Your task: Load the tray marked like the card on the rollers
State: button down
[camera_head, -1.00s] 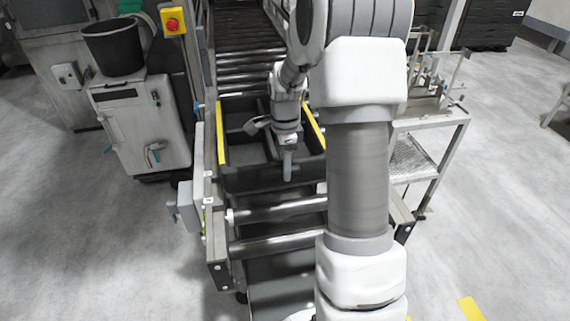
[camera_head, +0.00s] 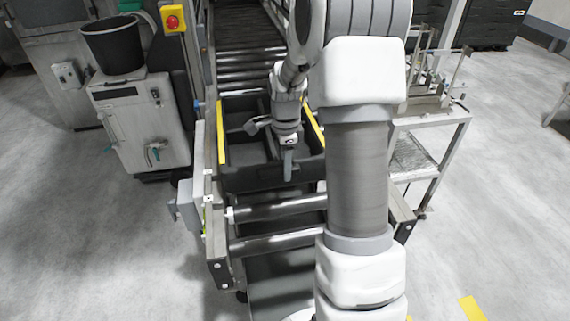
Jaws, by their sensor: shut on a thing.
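A dark tray (camera_head: 245,178) with inner dividers and yellow strips along its two sides sits on the rollers (camera_head: 275,212) of the conveyor. My gripper (camera_head: 288,170) points down at the tray's near wall, right of its middle, and is shut on that wall. My arm hides part of the tray's right side. The card and any mark on the tray cannot be made out.
A roller track (camera_head: 240,60) runs on behind the tray. A grey cabinet (camera_head: 140,120) with a black bucket (camera_head: 113,45) stands at the left. A metal stand (camera_head: 430,120) with fixtures is at the right. Dark stacked crates (camera_head: 490,20) are at the back right.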

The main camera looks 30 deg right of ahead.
jog(key=shift+f, duration=0.15)
jog(key=shift+f+b, duration=1.5)
jog(key=shift+f, duration=0.4)
jog(key=shift+c, duration=1.2)
grip_release()
jog(key=shift+o, duration=0.4)
notch_tip(320, 180, up, 18)
jog(key=shift+s+f+p, duration=0.15)
jog(key=shift+f+p, duration=0.1)
jog(key=shift+p, duration=0.05)
